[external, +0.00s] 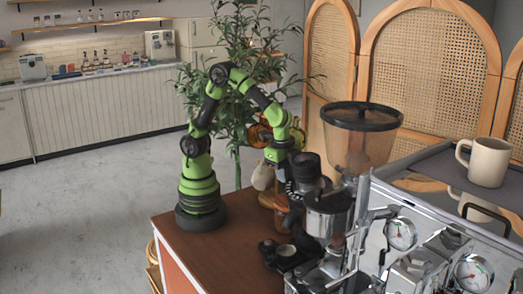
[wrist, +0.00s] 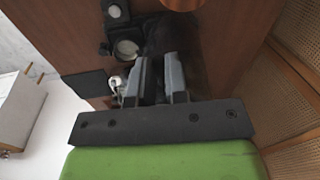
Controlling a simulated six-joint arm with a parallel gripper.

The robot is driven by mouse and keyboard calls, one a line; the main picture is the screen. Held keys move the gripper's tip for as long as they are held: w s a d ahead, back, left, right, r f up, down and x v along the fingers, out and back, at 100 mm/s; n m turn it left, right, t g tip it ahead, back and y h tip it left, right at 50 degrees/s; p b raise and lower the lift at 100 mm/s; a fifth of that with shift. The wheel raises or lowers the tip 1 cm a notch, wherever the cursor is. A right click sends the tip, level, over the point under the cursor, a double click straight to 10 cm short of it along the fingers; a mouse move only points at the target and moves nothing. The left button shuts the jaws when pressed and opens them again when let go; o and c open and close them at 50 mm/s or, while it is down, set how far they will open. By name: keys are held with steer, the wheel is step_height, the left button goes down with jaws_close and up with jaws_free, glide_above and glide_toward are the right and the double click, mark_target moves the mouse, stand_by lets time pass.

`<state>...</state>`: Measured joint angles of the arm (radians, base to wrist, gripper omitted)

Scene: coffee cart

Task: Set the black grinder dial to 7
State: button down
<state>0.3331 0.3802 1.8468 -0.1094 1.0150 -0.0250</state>
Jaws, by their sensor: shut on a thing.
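The coffee grinder (external: 328,214) stands on the brown cart, with a smoky hopper (external: 357,145) on top. The black grinder dial (external: 306,167) appears as a dark round part at the grinder's left side. My gripper reaches it from behind, and its fingers are hidden there in the external view. In the wrist view my gripper (wrist: 158,68) has its two grey fingers a short gap apart, shut on a dark part that I take as the dial. The number the dial points to cannot be read in either view.
A chrome espresso machine (external: 395,240) with gauges stands right of the grinder. A beige mug (external: 486,161) sits on its top tray. A leafy plant (external: 240,50) stands behind my arm. The cart top (external: 215,255) is bare in front of my base.

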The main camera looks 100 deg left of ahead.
steer(key=s+d+f+n, duration=0.1)
steer(key=s+d+n, duration=0.1)
steer(key=d+n, duration=0.4)
steer(key=shift+n+t, duration=0.3)
steer(key=shift+n, duration=0.6)
steer(key=c, duration=1.1)
jaws_free()
steer(key=shift+c, duration=0.2)
step_height(320, 180, up, 10)
steer(key=s, duration=0.1)
steer(key=shift+s+d, duration=0.2)
steer(key=shift+d, duration=0.15)
steer(key=shift+f, duration=0.1)
